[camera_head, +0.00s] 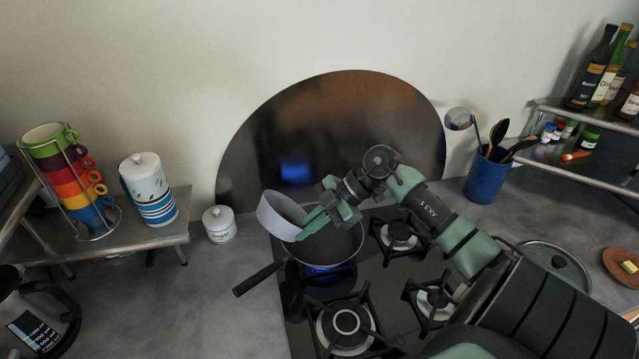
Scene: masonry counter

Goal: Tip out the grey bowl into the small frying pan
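The grey bowl (275,215) is tilted over the left part of the small frying pan (340,247). My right gripper (308,222) is shut on the bowl's right rim and holds it above the pan. The bowl's inside is mostly turned away, so I cannot tell what is in it. The dark pan sits on the back left burner of the hob, with its handle pointing to the lower left. A bluish glow shows at the pan's near side. No contents are clearly visible in the pan. My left gripper is not in view.
A sugar jar (219,224) stands left of the hob. A metal shelf (150,236) with a mug rack (68,178) and a white canister (148,190) is further left. A blue utensil pot (487,178) and a glass lid (553,266) are on the right.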

